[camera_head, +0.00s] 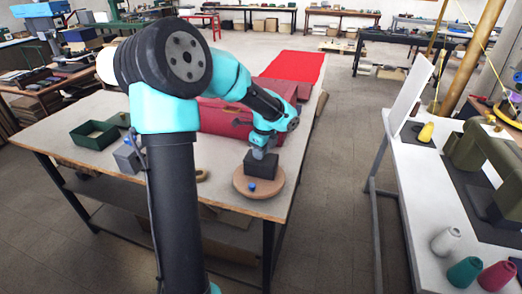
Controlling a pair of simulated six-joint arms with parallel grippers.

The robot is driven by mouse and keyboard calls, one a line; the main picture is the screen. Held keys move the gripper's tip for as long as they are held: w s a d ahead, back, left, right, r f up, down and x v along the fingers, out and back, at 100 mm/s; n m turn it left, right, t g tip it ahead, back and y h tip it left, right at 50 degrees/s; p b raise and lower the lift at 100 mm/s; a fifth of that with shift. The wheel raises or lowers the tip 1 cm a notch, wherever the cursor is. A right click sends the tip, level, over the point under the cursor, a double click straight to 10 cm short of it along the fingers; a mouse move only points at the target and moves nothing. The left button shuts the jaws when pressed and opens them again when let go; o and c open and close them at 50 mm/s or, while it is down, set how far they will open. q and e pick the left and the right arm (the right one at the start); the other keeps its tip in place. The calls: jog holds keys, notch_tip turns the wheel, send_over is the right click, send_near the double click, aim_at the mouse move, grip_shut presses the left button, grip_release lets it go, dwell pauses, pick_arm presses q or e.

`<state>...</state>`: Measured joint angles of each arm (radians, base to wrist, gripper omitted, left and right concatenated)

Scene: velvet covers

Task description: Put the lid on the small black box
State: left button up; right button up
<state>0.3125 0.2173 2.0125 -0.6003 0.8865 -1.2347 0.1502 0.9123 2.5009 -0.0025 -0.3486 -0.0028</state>
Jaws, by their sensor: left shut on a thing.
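The small black box (262,166) sits on a round wooden board (273,188) near the front right corner of the table. My left gripper (262,154) is directly above the box, pointing down, with its fingers shut on what appears to be the lid. The lid is mostly hidden by the fingers and looks dark like the box, so I cannot tell whether it rests on the rim or is slightly above it. My right gripper is not in view.
A small blue ball (252,187) lies on the board in front of the box. An open green box (94,135) stands on the table's left. A large dark red block (222,118) is behind my gripper. A second table (416,200) with thread cones is at right.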

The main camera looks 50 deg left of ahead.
pick_arm(q)
jog(key=shift+f, duration=0.1)
jog(key=o, duration=1)
notch_tip(320, 180, up, 17)
jog(key=d, duration=0.2)
jog(key=shift+w, duration=0.3)
